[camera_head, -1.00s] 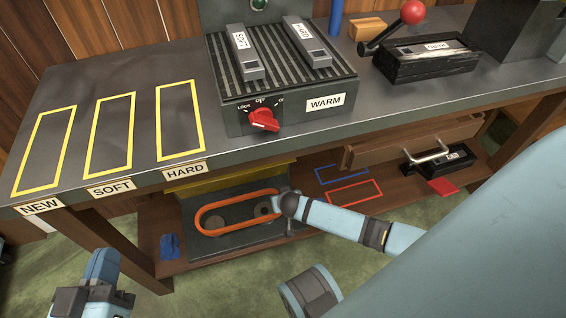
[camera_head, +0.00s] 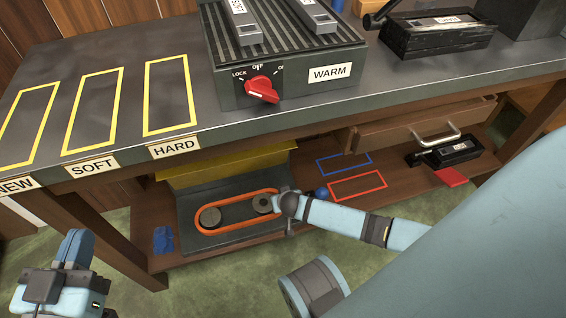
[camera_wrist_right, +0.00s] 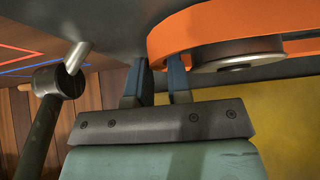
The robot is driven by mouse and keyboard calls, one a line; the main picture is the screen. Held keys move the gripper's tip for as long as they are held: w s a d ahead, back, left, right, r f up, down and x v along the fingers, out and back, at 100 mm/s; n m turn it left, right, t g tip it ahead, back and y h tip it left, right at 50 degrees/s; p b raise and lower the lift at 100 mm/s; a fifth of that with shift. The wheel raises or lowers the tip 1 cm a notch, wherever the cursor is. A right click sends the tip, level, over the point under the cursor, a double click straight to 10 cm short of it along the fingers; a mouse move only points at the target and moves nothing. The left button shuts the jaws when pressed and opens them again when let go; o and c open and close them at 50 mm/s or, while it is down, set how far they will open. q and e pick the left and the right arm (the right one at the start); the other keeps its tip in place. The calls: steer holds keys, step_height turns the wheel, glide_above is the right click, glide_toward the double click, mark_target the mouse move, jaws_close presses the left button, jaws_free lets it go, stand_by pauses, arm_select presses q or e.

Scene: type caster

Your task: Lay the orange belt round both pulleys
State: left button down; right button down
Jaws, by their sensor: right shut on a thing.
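The orange belt (camera_head: 238,196) is a long loop over the dark base plate of the lower shelf. In the head view both grey pulleys, left (camera_head: 209,217) and right (camera_head: 262,203), show inside its outline. My right gripper (camera_head: 284,203) is at the belt's right end. In the right wrist view its blue fingers (camera_wrist_right: 158,84) are shut on the belt (camera_wrist_right: 190,32), beside a pulley (camera_wrist_right: 238,54). I cannot tell whether the belt is seated on the pulleys. My left gripper (camera_head: 76,248) is at lower left, far from the belt; its jaw opening is unclear.
The workbench (camera_head: 225,128) overhangs the shelf, with a yellow panel (camera_head: 225,166) behind the plate. A blue cloth (camera_head: 163,240) lies left of it. A drawer (camera_head: 425,135), black cassette (camera_head: 450,152) and red and blue outlines are on the right.

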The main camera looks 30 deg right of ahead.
arm_select(q)
steer(key=shift+w+r, duration=0.1)
arm_select(e)
steer(key=shift+f, duration=0.1)
steer(key=c, duration=1)
jaws_free()
arm_select(q)
steer(key=s+r+n+p, duration=0.1)
steer(key=p, duration=0.2)
steer(key=s+d+r+n+p, duration=0.1)
steer(key=r+n+p, duration=0.1)
steer(key=p, duration=0.2)
steer(key=shift+s+r+y, duration=0.1)
steer(key=shift+s+y, duration=0.05)
steer(key=shift+y, duration=0.25)
arm_select(e)
steer(key=v, duration=1.3)
steer(key=shift+s+r, duration=0.3)
